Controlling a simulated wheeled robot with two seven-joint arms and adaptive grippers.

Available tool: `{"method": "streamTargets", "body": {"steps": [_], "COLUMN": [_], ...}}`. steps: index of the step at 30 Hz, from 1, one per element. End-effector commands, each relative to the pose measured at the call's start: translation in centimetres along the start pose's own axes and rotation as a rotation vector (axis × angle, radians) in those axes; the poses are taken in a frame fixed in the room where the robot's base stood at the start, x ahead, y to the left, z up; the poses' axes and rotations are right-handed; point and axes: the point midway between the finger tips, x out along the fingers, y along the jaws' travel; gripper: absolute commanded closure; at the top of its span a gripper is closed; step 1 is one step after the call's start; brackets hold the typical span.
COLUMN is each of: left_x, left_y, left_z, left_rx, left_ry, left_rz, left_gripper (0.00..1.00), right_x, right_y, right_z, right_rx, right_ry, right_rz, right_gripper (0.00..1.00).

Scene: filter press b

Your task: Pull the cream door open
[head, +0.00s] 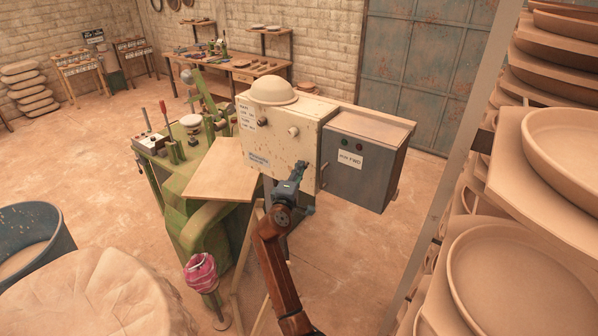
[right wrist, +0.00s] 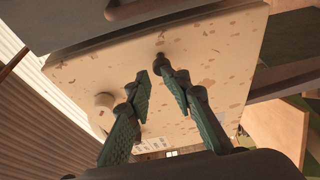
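The cream door (head: 270,140) is the speckled front panel of the box on the green machine. It looks shut and flush in the head view. My right gripper (head: 301,170) is in front of the door's lower right part. In the right wrist view the cream panel (right wrist: 205,75) fills the middle. My right gripper (right wrist: 153,75) is open there, with its fingertips pointing at a small dark knob (right wrist: 160,57). The knob seems just beyond the tips, not clearly between them. My left gripper is out of view.
A grey box (head: 362,160) with a "RUN FWD" label adjoins the cream box on its right. A tan board (head: 222,170) leans left of the door. Racks of clay dishes (head: 520,265) stand close on the right. Floor (head: 350,255) between them is clear.

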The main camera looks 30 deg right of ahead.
Motion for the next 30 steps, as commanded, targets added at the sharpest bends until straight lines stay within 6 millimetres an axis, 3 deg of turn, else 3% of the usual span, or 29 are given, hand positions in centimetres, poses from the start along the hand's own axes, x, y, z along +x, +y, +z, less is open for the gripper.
{"method": "streamTargets", "body": {"steps": [5,8,16,30], "left_x": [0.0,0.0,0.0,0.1], "left_y": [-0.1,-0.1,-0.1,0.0], "left_z": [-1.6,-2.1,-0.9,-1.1], "left_rx": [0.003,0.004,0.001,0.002], "left_ry": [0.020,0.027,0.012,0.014], "left_rz": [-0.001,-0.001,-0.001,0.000], "left_gripper": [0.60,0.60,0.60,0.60], "right_x": [0.0,0.0,-0.4,-6.8], "right_y": [-0.3,-0.3,-0.4,-0.4], "right_z": [0.0,0.0,-0.1,0.0], "right_rx": [-0.001,-0.001,-0.001,-0.001], "right_ry": [-0.001,0.000,0.000,0.000], "right_rz": [-0.005,-0.005,-0.006,-0.007], "right_gripper": [0.66,0.66,0.66,0.66]}}
